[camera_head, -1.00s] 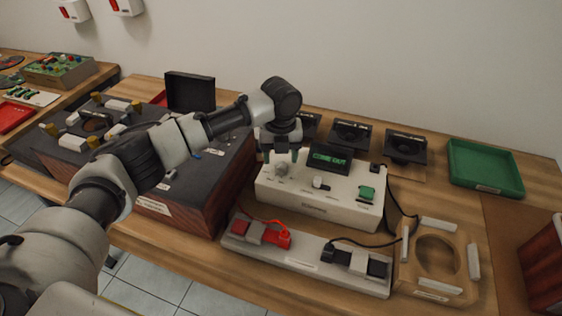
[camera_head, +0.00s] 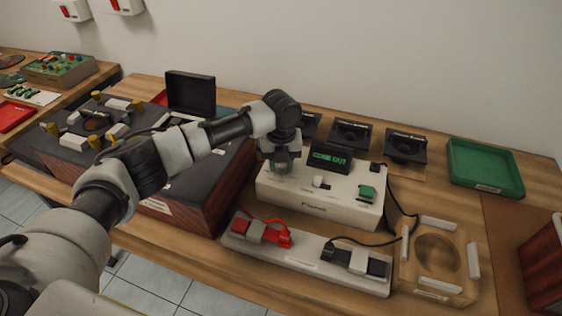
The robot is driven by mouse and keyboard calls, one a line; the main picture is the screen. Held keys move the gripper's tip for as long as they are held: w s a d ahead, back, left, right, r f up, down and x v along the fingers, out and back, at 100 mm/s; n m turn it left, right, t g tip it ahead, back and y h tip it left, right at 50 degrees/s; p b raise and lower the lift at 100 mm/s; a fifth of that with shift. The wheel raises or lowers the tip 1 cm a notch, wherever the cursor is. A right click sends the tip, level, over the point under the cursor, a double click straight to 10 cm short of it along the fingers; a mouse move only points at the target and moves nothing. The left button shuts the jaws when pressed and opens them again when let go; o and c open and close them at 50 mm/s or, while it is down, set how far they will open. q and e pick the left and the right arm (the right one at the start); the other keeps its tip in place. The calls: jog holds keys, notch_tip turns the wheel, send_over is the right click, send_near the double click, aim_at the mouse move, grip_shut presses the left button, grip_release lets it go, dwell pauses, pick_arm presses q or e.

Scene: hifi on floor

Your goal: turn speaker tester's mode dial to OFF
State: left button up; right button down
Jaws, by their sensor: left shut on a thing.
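The speaker tester (camera_head: 320,207) is a white box on the wooden bench, with a dark display (camera_head: 331,158) showing green text. A small pale knob (camera_head: 320,181) sits on its top near the middle, and a green switch (camera_head: 366,192) is at its right. My left gripper (camera_head: 281,167) points down at the left end of the tester's top. It is shut on the mode dial, which its fingers now mostly hide. The dial's pointer and markings cannot be read. My right gripper is not in view.
A white power strip (camera_head: 310,262) with a red plug and a black plug lies in front of the tester. Black speakers (camera_head: 350,134) stand behind it. A wooden ring fixture (camera_head: 438,255) and a green tray (camera_head: 486,167) are at right. A dark turntable cabinet stands at left.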

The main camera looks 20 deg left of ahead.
pick_arm(q)
jog(key=shift+r+n+p, duration=0.2)
jog(key=shift+n+p, duration=0.3)
jog(key=shift+p, duration=0.45)
jog(key=n+p, duration=0.4)
jog(key=shift+p, duration=0.4)
jog(key=shift+n+p, duration=0.75)
jog(key=shift+n, duration=0.25)
jog(key=n+p, duration=0.4)
jog(key=n, duration=0.1)
jog(key=n+p, duration=0.2)
jog(key=n, duration=0.1)
jog(key=shift+f+n, duration=0.1)
jog(key=shift+n, duration=0.2)
jog(key=shift+n+p, duration=0.4)
jog(key=shift+n, duration=0.7)
jog(key=shift+f, duration=0.1)
jog(key=o, duration=0.9)
